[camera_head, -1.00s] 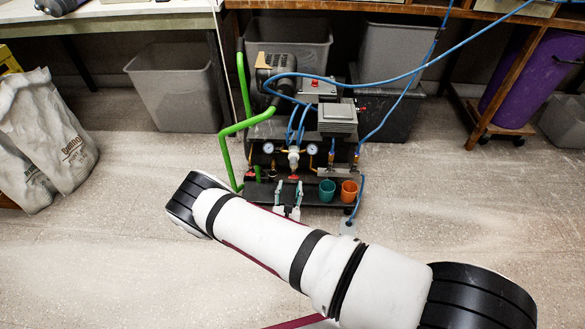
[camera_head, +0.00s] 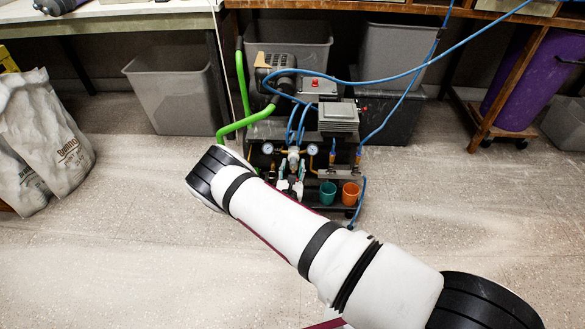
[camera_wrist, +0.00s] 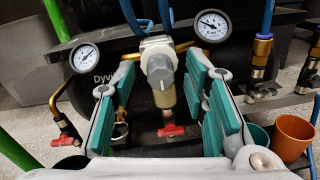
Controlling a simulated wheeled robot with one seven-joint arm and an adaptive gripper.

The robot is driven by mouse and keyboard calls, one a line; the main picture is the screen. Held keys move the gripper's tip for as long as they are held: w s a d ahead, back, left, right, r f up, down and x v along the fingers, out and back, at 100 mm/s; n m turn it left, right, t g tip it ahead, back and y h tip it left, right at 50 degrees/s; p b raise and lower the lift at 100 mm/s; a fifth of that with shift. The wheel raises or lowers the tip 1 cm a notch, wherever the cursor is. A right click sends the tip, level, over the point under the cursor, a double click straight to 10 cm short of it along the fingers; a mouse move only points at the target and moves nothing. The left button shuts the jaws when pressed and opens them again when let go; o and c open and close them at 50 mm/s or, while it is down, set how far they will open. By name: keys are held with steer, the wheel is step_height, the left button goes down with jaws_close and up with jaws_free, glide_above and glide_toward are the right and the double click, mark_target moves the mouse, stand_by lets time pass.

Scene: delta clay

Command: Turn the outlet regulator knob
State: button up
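The regulator knob (camera_wrist: 160,68) is a grey-white cylinder between two round gauges in the wrist view. It also shows above my gripper in the head view (camera_head: 293,154). My gripper (camera_wrist: 159,84) is open, with one teal-padded finger to the left and one to the right of the regulator. Gaps show between the pads and the knob, and I see no clear contact. The left gauge (camera_wrist: 85,57) and right gauge (camera_wrist: 212,25) flank the knob. In the head view my gripper (camera_head: 290,182) is small and partly hidden by my arm.
A red valve handle (camera_wrist: 171,131) sits low between the fingers, and another (camera_wrist: 66,140) is at left. A teal cup (camera_head: 327,192) and an orange cup (camera_head: 350,192) stand at right. The floor in front is clear.

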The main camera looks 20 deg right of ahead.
jaws_close()
steer(key=shift+n, duration=0.3)
steer(key=n+p, duration=0.1)
steer(key=n, duration=0.2)
steer(key=shift+n, duration=0.3)
steer(key=n+p, duration=0.1)
steer(key=n, duration=0.3)
steer(key=shift+f+n, duration=0.1)
steer(key=shift+n, duration=0.2)
steer(key=n, duration=0.4)
steer(key=shift+n+t+p, duration=0.4)
steer(key=n, duration=0.4)
steer(key=shift+n+y, duration=0.3)
steer(key=shift+n, duration=0.1)
